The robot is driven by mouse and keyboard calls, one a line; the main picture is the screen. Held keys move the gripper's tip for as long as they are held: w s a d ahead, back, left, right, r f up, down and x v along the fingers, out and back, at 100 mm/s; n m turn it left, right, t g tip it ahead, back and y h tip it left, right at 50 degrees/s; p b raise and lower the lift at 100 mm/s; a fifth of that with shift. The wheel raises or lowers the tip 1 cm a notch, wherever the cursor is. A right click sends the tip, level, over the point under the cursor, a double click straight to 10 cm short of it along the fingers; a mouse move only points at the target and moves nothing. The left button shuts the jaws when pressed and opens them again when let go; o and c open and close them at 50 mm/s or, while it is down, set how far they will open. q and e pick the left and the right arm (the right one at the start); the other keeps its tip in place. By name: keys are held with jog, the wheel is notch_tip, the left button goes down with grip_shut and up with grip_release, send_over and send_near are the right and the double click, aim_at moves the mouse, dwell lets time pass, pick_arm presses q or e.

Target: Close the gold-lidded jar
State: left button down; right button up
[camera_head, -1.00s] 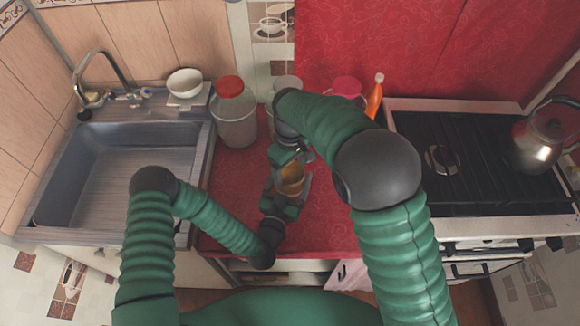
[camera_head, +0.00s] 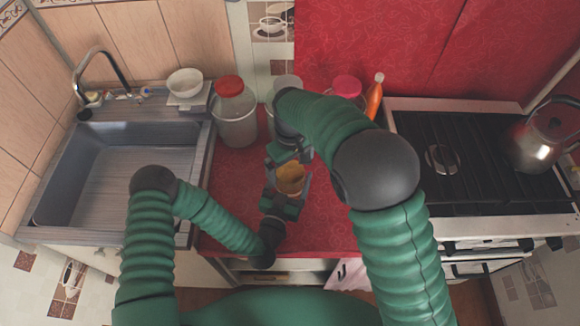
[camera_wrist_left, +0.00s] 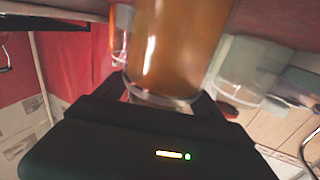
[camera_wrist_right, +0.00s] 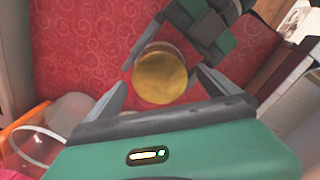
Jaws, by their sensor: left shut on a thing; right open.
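The jar (camera_head: 289,186) has amber contents and stands upright in my left gripper (camera_head: 287,190), over the red counter. In the left wrist view its clear lower part (camera_wrist_left: 175,60) sits between the fingers. The gold lid (camera_wrist_right: 160,77) is seen from above in the right wrist view and appears to sit on the jar's mouth; its seating cannot be told. My right gripper (camera_wrist_right: 160,70) is open, with one finger on each side of the lid in that view. In the head view my right gripper (camera_head: 287,153) is just behind the jar, partly hidden by its arm.
A red-lidded container (camera_head: 235,122), a pink-lidded container (camera_head: 347,87) and an orange bottle (camera_head: 375,97) stand at the back of the red counter (camera_head: 235,190). The sink (camera_head: 110,170) is at left, the stove (camera_head: 470,160) with a kettle (camera_head: 540,140) at right.

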jog(key=shift+r, duration=0.1)
pick_arm(q)
grip_release()
pick_arm(e)
notch_tip(320, 180, up, 12)
dwell(0.5)
jog(key=shift+f, duration=0.2)
